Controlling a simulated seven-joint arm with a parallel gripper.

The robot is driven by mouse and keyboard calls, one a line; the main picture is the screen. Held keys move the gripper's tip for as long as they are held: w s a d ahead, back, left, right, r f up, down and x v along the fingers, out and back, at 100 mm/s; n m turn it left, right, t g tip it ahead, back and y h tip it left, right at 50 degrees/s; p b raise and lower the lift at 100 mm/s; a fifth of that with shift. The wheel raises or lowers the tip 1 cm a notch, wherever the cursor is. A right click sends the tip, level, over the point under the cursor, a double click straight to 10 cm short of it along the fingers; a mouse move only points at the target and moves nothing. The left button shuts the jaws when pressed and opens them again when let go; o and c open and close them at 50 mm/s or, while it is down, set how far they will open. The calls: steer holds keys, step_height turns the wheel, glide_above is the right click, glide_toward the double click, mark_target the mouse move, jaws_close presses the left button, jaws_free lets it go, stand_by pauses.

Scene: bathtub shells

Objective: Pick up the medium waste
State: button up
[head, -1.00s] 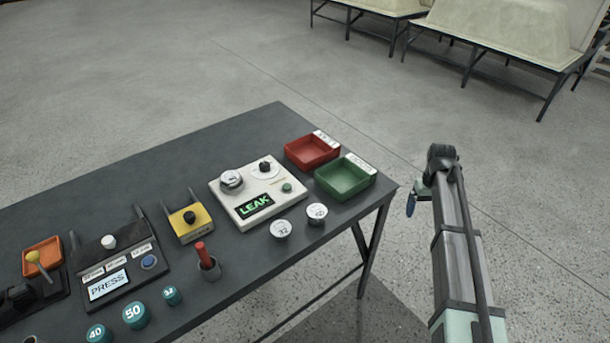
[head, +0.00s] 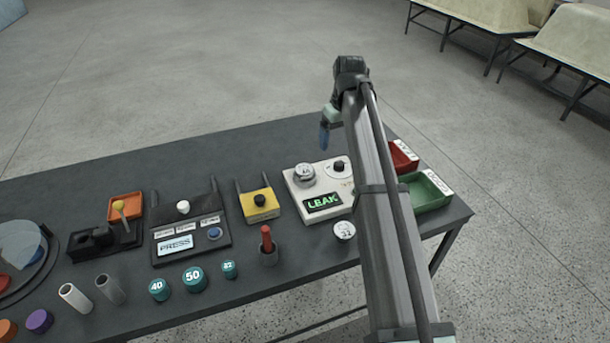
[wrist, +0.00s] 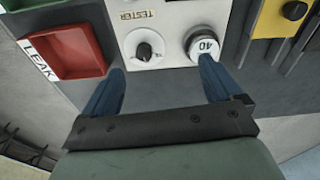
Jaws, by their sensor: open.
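A silver round waste marked 40 (wrist: 205,46) sits on the white tester (wrist: 165,52). In the head view the same waste (head: 304,174) is on the tester's (head: 290,190) left part, above the green LEAK display. A second silver waste, seemingly marked 32 (head: 344,231), lies on the table in front of the tester. My gripper (head: 324,137) is above and behind the tester. In the wrist view my gripper (wrist: 160,75) is open and empty, with its right blue finger near the waste marked 40 in the picture.
A red tray (head: 402,157) and a green tray (head: 428,190) stand right of the tester, partly behind my arm. Left of it are a yellow block (head: 259,205), a red-handled tool in a cup (head: 267,250), the PRESS unit (head: 190,235) and teal plugs (head: 192,280).

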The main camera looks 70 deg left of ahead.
steer(key=n, duration=0.1)
glide_toward(304, 169)
steer(key=f, duration=0.8)
steer(key=shift+a+f, duration=0.25)
steer(key=shift+a, duration=0.15)
